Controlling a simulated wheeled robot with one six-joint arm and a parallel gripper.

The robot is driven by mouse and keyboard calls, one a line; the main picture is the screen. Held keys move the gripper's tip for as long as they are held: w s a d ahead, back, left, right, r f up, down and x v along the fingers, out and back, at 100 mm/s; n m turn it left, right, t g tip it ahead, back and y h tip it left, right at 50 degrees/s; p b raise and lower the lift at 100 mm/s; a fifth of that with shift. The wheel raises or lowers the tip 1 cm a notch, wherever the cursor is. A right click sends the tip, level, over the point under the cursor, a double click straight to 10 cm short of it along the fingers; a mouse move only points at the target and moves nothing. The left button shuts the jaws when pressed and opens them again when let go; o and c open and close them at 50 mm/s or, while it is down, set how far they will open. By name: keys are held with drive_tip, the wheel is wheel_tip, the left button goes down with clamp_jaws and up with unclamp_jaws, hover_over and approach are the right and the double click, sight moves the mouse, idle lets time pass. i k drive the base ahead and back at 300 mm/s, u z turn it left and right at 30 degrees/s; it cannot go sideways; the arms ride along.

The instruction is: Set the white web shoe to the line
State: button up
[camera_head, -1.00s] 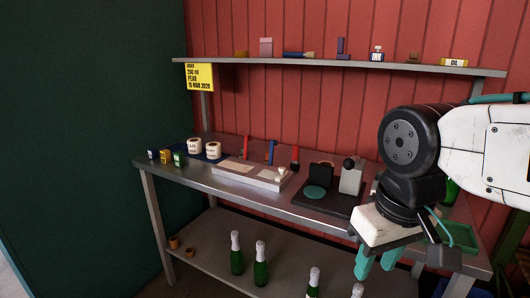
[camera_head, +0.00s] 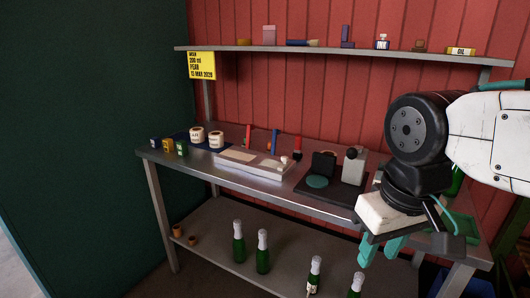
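A long pale grey block (camera_head: 255,165) lies on the steel bench, with lighter flat pieces on its top. A small white rounded piece (camera_head: 284,160) sits at its right end; it looks like the white web shoe, but it is too small to be sure. No line on the block can be made out. My gripper (camera_head: 380,250) hangs at the right, in front of the bench's front edge, well apart from the block. Its teal fingers point down, are spread apart and hold nothing visible.
The bench (camera_head: 225,171) also carries two white rolls (camera_head: 197,135), small coloured boxes (camera_head: 168,146), and a dark base (camera_head: 330,190) with a grey upright device (camera_head: 354,165). Green bottles (camera_head: 238,242) stand on the lower shelf. An upper shelf (camera_head: 320,50) runs along the red wall.

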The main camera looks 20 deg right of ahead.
sight(285, 162)
drive_tip(key=u, duration=0.25)
drive_tip(key=i, duration=0.95)
drive_tip(key=z, duration=0.55)
